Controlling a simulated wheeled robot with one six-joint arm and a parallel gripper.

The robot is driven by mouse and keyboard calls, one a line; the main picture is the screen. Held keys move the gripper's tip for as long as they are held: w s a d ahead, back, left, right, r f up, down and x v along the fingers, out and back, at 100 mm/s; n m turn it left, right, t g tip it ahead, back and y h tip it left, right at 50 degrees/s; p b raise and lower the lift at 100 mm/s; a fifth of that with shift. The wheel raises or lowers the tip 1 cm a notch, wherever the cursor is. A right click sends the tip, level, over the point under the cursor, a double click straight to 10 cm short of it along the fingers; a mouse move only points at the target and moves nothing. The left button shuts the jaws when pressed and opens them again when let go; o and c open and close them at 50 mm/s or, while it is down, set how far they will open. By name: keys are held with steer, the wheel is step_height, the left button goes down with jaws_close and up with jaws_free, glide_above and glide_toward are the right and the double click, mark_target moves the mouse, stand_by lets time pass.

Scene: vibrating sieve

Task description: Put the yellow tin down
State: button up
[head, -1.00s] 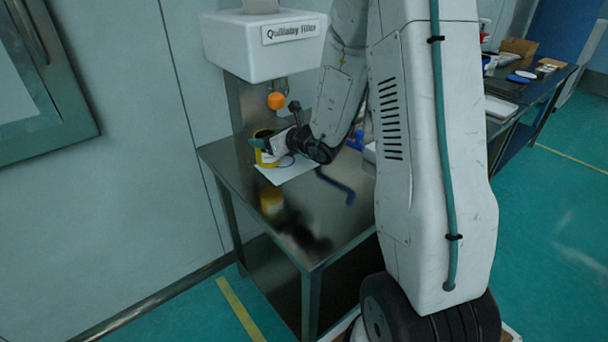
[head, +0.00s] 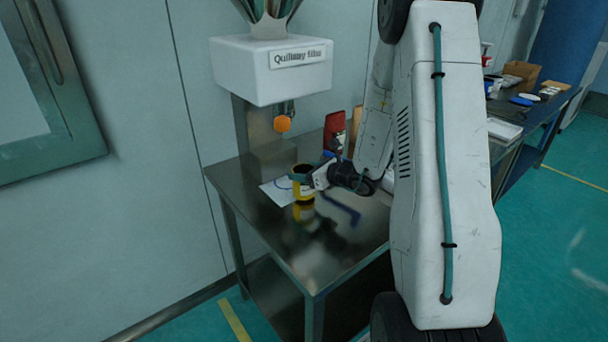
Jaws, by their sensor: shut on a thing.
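My arm hides part of the table to the right of the tin.
A white sheet (head: 277,191) lies left of the tin. A red object (head: 334,130) stands behind my gripper. The table's front left is clear.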

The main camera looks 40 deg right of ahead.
steer(key=shift+f, duration=0.35)
steer(key=shift+f, duration=0.1)
steer(key=o, duration=1)
